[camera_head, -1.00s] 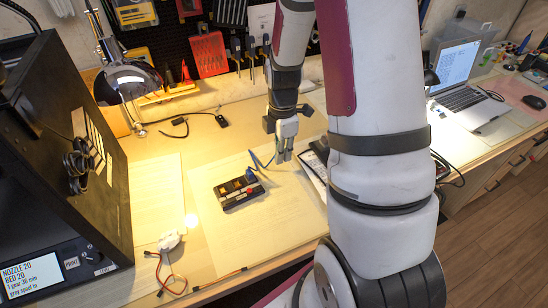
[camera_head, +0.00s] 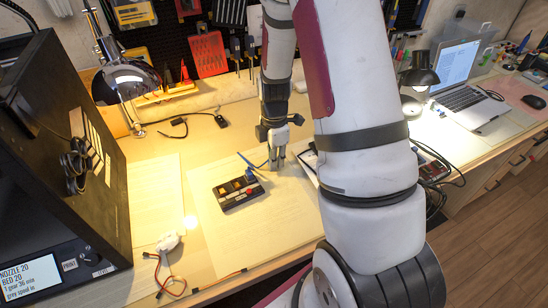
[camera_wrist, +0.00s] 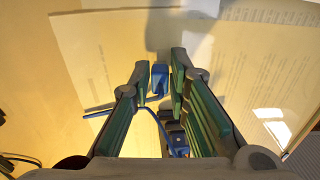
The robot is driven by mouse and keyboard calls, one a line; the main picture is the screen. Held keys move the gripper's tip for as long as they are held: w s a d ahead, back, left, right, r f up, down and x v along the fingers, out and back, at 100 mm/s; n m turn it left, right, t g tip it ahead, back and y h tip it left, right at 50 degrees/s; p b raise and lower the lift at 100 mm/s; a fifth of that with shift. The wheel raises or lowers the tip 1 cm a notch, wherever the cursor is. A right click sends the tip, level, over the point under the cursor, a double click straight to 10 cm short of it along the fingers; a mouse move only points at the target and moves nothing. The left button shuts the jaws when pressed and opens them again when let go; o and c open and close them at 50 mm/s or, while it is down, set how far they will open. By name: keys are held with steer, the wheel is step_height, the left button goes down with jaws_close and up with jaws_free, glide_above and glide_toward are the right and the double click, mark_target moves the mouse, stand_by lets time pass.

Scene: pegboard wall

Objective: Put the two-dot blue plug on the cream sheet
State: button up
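A black slotted block (camera_head: 228,199) with coloured parts lies on a pale cream sheet (camera_head: 215,242). A blue plug (camera_head: 249,174) shows at its far end, with a thin blue lead beside it. In the wrist view one blue plug (camera_wrist: 158,76) appears between or just beyond my fingertips; contact is unclear. A second blue piece (camera_wrist: 178,143) with small pale marks is lower, near the block. I cannot tell which plug has two dots. My gripper (camera_head: 277,160) points down right of the block, its fingers (camera_wrist: 161,82) apart with green pads.
Another pale sheet (camera_head: 155,200) lies left. A black printer-like box (camera_head: 65,150) and a lamp (camera_head: 128,80) stand at the left. A small white part with wires (camera_head: 168,242) is in front. A laptop (camera_head: 462,75) is at the right. Tools hang behind.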

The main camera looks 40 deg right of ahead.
steer(key=shift+o, duration=0.9)
steer(key=shift+r, duration=0.1)
steer(key=s+a+r+m+p, duration=0.1)
steer(key=s+a+r+m, duration=0.1)
steer(key=r, duration=0.8)
steer(key=s+a+r+m, duration=0.1)
steer(key=a+r, duration=0.1)
steer(key=r, duration=0.7)
steer(key=s+a+r+m+t, duration=0.1)
steer(key=s+a+r+m, duration=0.2)
steer(key=s, duration=0.3)
steer(key=s+a+r+m+t, duration=0.1)
steer(key=s+a+r+m, duration=0.2)
steer(key=s, duration=0.4)
steer(key=s+a+r+m, duration=0.3)
steer(key=s+a+m, duration=0.1)
steer(key=s+m, duration=0.3)
steer(key=shift+s+a+r+t, duration=0.25)
steer(key=shift+a+t, duration=0.05)
steer(key=shift+t, duration=0.1)
